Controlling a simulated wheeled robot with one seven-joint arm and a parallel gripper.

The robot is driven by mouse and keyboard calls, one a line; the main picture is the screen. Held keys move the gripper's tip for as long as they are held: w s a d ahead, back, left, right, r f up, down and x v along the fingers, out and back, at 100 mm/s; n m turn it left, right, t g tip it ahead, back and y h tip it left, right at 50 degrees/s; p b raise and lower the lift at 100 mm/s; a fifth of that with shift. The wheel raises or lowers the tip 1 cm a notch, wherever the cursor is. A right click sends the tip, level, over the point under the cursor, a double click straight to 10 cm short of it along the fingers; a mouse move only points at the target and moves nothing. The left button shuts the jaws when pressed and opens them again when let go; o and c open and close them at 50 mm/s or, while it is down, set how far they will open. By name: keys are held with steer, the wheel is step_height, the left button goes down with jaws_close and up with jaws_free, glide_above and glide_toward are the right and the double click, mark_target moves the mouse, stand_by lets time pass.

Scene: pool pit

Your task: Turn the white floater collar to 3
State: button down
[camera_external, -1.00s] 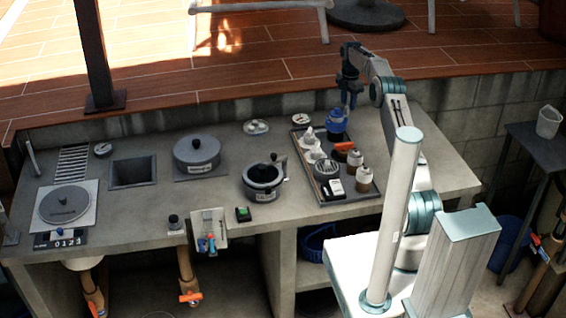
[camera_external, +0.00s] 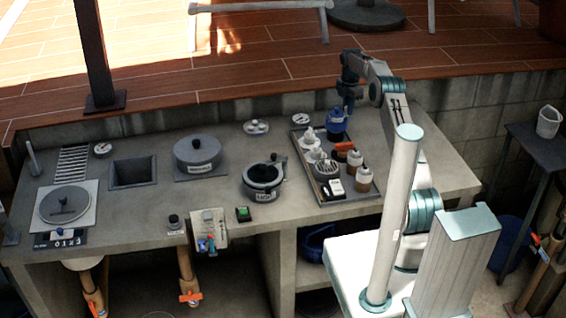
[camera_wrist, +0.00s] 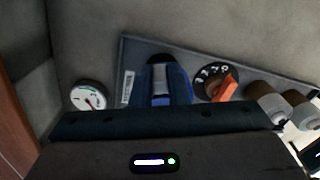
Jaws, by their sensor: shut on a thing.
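My gripper (camera_external: 348,106) is over the back right corner of the grey tray (camera_external: 334,201), at a blue container (camera_external: 335,122). In the wrist view my gripper (camera_wrist: 160,82) appears shut on this blue thing, with a pale grey strip between blue sides. The hold itself is partly hidden. Small white pieces (camera_external: 310,136), possibly the white floater, stand at the tray's left, apart from my gripper. I cannot make out a white collar. A black dial with white digits (camera_wrist: 208,73) and an orange pointer (camera_wrist: 226,89) is right of the blue thing in the wrist view.
Brown and white bottles (camera_external: 363,179) stand on the tray's right side. A round gauge (camera_external: 302,118) is behind the tray. A black-topped pot (camera_external: 263,178) is to its left. The counter right of the tray is clear.

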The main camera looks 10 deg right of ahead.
mark_target(340, 118)
steer(key=s+a+m+b, duration=0.1)
steer(key=s+m+b, duration=0.1)
steer(key=m, duration=0.4)
steer(key=s+a+m+b, duration=0.1)
steer(key=s+a+m, duration=0.1)
steer(key=m, duration=0.5)
steer(key=s+a+m+b, duration=0.1)
steer(key=s+m+b, duration=0.1)
steer(key=m, duration=0.5)
steer(key=shift+s+a+b, duration=0.2)
steer(key=shift+s+b, duration=0.1)
steer(key=shift+s, duration=0.15)
steer(key=shift+a+m, duration=0.3)
steer(key=shift+m, duration=0.5)
steer(key=shift+a+m, duration=0.25)
steer(key=shift+m, duration=0.55)
steer(key=shift+a, duration=0.1)
steer(key=c, duration=1.4)
jaws_free()
